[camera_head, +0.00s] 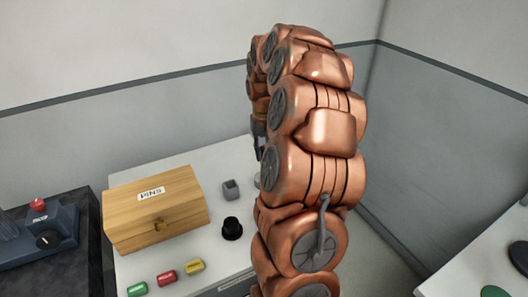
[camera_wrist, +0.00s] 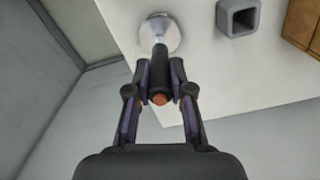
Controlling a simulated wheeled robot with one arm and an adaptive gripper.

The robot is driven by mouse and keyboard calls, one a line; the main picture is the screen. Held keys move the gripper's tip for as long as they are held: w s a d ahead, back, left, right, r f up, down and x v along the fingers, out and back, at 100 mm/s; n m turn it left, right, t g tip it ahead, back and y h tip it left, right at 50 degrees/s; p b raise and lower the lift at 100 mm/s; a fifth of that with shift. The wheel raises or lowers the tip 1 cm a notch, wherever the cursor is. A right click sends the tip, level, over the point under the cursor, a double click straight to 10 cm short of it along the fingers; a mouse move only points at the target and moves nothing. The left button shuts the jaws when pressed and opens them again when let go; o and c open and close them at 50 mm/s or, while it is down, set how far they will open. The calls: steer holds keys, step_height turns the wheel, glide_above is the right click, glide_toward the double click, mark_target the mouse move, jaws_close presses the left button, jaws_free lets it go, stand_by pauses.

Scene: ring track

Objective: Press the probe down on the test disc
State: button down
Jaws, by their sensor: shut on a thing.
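The probe (camera_wrist: 159,75) is a dark cylinder with an orange end facing the wrist camera. My gripper (camera_wrist: 160,91) is shut on it, one finger on each side. Its thin far end points at the round silvery test disc (camera_wrist: 160,34) on the pale table and overlaps it in the wrist view. I cannot tell whether the tip touches the disc. In the head view my copper-coloured arm hides most of the gripper, the probe and the disc.
A hollow grey square holder (camera_head: 231,190) stands near the disc. A black knob (camera_head: 232,228), a wooden box marked PINS (camera_head: 155,218) and green, red and yellow blocks (camera_head: 166,279) are on the same table. A blue device (camera_head: 45,230) is at the left.

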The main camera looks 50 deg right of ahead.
steer(key=shift+f+b, duration=0.4)
steer(key=shift+b, duration=0.05)
stand_by(2.1)
steer(key=shift+r+p, duration=0.55)
steer(key=shift+r, duration=3.05)
